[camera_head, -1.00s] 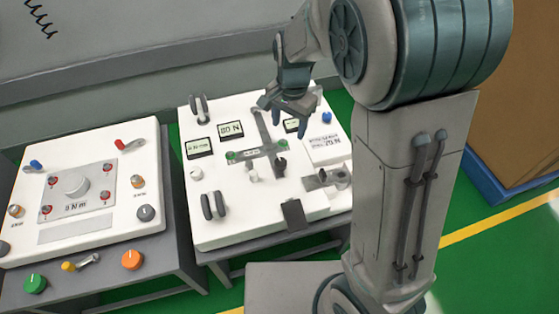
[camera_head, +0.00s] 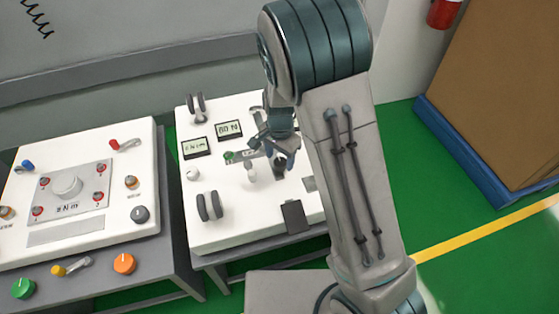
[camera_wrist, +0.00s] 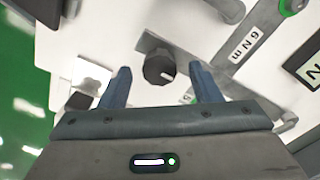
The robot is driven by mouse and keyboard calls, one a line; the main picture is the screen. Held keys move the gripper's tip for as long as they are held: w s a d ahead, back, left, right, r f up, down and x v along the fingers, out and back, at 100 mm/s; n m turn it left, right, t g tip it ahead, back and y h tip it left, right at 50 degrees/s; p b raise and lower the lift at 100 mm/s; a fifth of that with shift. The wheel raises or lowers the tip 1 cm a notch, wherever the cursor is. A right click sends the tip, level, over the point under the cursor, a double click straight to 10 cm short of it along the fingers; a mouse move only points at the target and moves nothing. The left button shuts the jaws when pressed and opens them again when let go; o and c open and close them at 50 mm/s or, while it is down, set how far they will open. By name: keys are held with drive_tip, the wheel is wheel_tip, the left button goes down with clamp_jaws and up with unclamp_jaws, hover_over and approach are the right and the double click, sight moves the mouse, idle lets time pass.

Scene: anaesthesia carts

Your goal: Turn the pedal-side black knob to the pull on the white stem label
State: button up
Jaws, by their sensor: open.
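The black knob (camera_wrist: 158,68) has a white pointer mark toward its lower right in the wrist view. It sits on a grey plate arm (camera_wrist: 185,92) of the white panel. In the head view the knob (camera_head: 279,171) shows just below my gripper (camera_head: 278,152). The white label (camera_wrist: 243,48) reading "6 N m" lies on the grey stem (camera_wrist: 262,28), up and right of the knob. My gripper (camera_wrist: 160,68) is open, and the knob appears between its fingertips. I cannot tell how deep the fingers reach. The black pedal (camera_head: 293,216) is at the panel's front edge.
Two displays (camera_head: 229,129) (camera_head: 195,147) stand left of my gripper. Black paired discs (camera_head: 209,206) and a green knob (camera_head: 229,156) are nearby. A second white panel (camera_head: 110,150) is at left. My arm hides the panel's right side.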

drive_tip(key=shift+f, duration=0.65)
drive_tip(key=c, duration=1)
drive_tip(key=shift+n, duration=0.3)
drive_tip(key=n, duration=0.5)
drive_tip(key=shift+d, duration=0.1)
drive_tip(key=n, duration=0.6)
